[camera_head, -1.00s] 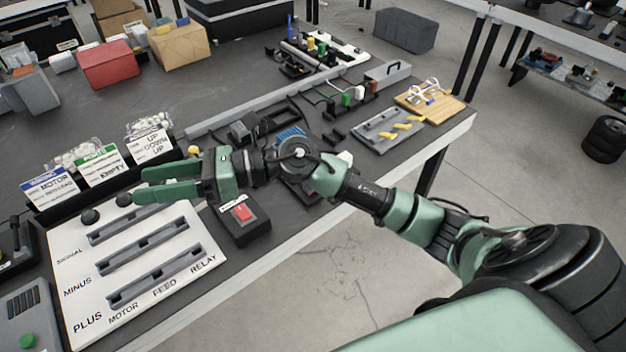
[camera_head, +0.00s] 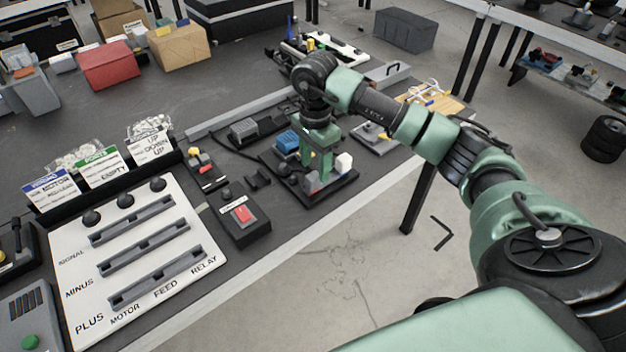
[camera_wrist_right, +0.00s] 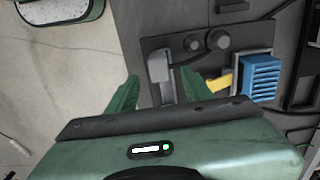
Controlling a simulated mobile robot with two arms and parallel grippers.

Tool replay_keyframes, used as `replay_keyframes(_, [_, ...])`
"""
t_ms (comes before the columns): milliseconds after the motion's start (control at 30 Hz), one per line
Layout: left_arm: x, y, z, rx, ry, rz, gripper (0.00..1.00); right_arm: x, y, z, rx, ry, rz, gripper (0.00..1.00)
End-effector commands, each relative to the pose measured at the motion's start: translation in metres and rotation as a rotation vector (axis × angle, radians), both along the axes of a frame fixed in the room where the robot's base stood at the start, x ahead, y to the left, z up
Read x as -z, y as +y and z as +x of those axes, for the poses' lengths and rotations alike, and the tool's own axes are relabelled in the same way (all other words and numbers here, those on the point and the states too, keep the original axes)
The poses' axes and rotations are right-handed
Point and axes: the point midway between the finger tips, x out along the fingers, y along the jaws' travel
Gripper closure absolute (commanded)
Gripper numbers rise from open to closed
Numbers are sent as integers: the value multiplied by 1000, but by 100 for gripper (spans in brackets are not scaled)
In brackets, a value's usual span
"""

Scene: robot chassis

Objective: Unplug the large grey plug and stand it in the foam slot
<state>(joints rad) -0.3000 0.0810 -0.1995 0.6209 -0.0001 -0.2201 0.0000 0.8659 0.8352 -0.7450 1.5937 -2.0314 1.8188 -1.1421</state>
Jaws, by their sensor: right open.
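My right gripper (camera_head: 316,160) points down over a black board (camera_head: 335,192) on the bench. It is open. In the right wrist view its two green fingers (camera_wrist_right: 158,92) stand on either side of a grey plug (camera_wrist_right: 160,66), which sits on the black board a little beyond the fingertips. I see no contact between fingers and plug. In the head view the fingers and nearby parts make this plug hard to pick out. I cannot clearly tell which piece is the foam slot. My left gripper is not in view.
A blue finned block (camera_head: 288,141) is beside the gripper, with a yellow part (camera_wrist_right: 220,82) near it. A white block (camera_head: 344,162) stands on the other side. A red-switch box (camera_head: 242,214) and labelled panel (camera_head: 150,255) lie to the left. The bench's front edge is close.

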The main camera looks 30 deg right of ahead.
Motion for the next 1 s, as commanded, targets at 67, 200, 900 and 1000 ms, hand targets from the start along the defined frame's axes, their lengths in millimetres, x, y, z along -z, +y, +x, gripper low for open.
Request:
replay_keyframes(67, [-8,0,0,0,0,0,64,12,5,-2,-1,6,3,49])
replay_keyframes(200, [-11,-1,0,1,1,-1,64,31,6,-1,1,2,3,49])
replay_keyframes(900, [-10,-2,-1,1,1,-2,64,38,5,-1,0,-1,2,100])
replay_keyframes(1000, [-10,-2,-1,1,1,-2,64,38,5,-1,0,-1,2,100])
